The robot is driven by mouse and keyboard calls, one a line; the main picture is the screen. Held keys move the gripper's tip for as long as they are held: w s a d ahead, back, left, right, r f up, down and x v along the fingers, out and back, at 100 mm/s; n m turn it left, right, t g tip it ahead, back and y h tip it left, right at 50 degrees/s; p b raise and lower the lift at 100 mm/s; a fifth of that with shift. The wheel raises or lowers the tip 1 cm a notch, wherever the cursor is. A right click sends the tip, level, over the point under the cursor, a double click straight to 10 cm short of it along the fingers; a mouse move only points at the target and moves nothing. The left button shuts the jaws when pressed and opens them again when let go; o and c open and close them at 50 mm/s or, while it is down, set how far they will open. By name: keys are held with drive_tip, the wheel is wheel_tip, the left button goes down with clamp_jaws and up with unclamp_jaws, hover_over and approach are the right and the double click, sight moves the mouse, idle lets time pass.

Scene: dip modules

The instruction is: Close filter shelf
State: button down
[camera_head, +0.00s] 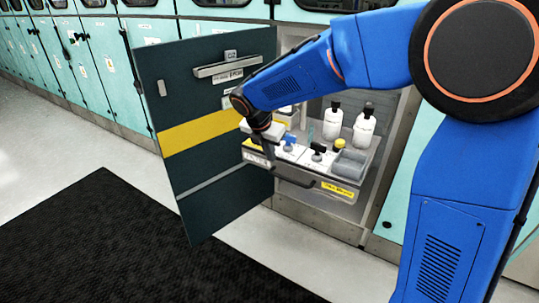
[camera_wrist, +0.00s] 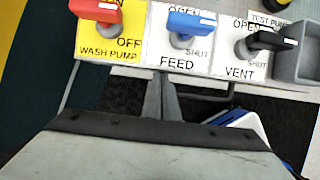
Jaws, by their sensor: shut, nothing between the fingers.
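The filter shelf (camera_head: 325,183) is a tray pulled out of a cabinet, with a dark handle bar along its front and a yellow label. It carries valve handles: a red one (camera_wrist: 97,12), a blue one (camera_wrist: 190,22) and a black one (camera_wrist: 270,40). They stand on plates marked WASH PUMP, FEED and VENT. My gripper (camera_wrist: 162,84) is shut and empty, at the shelf's front edge below the FEED plate in the wrist view. In the head view my gripper (camera_head: 262,148) is at the shelf's left part. Whether it touches the shelf is unclear.
A dark cabinet door (camera_head: 180,140) with a yellow stripe stands open to the left of the shelf. Two white bottles (camera_head: 333,122) and a grey bin (camera_head: 350,163) are on the shelf. A black mat (camera_head: 110,240) covers the floor in front. Teal cabinets (camera_head: 90,45) line the back.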

sight(311, 119)
drive_tip(key=w+d, duration=0.6)
drive_tip(key=w, duration=0.3)
drive_tip(key=w+d, duration=0.7)
drive_tip(key=w, duration=0.2)
drive_tip(key=w+d, duration=0.7)
drive_tip(key=w, duration=0.2)
drive_tip(key=shift+w, duration=0.3)
